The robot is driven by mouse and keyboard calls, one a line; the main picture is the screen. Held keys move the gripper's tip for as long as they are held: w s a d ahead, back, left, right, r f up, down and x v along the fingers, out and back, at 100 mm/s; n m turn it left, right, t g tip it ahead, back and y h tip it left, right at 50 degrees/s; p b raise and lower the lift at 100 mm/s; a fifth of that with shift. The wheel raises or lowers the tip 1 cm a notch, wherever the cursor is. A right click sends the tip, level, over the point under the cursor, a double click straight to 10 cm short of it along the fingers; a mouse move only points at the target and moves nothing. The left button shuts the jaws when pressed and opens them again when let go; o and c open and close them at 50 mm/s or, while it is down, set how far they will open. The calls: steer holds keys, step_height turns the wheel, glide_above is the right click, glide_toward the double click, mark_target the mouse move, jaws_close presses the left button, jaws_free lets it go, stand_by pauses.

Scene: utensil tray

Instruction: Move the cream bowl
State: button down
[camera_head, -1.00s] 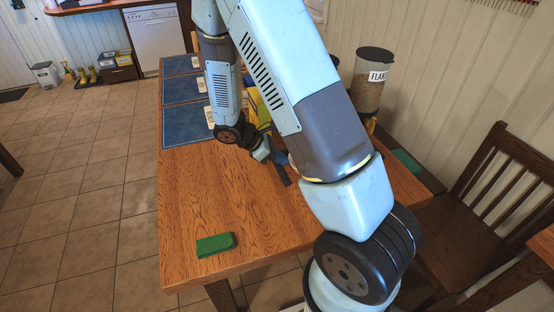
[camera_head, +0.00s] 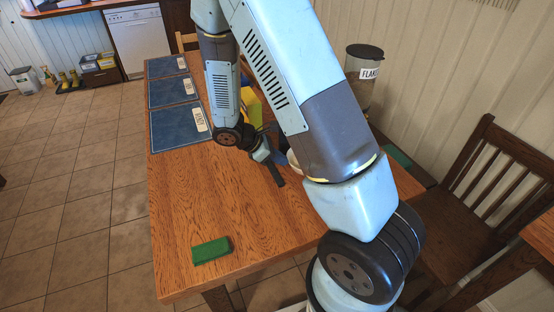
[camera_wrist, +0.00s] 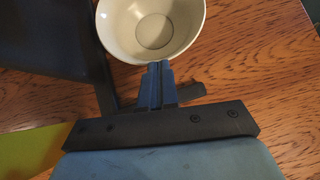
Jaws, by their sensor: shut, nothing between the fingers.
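The cream bowl (camera_wrist: 122,30) lies at the top of the wrist view, upright on the wooden table, its top edge cut off by the frame. In the head view only a pale sliver of the bowl (camera_head: 293,160) shows beside my arm, which hides the rest. My gripper (camera_wrist: 158,66) is shut and empty, its fingertips at the bowl's near rim. I cannot tell whether they touch the rim. In the head view my gripper (camera_head: 276,174) is low over the table, left of the bowl.
A green block (camera_head: 211,251) lies near the table's front edge. Blue placemats (camera_head: 177,127) line the left side. A yellow object (camera_head: 251,108) is behind my arm. A flakes container (camera_head: 361,90) stands at the back right. The front of the wooden table (camera_head: 185,205) is mostly clear.

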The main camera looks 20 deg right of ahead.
steer(key=a, duration=0.5)
steer(key=shift+w+r, duration=0.3)
steer(key=shift+w, duration=0.1)
steer(key=v, duration=0.8)
steer(key=shift+a+r, duration=0.2)
steer(key=shift+r, duration=0.2)
steer(key=c, duration=1.9)
jaws_free()
steer(key=shift+s, duration=0.1)
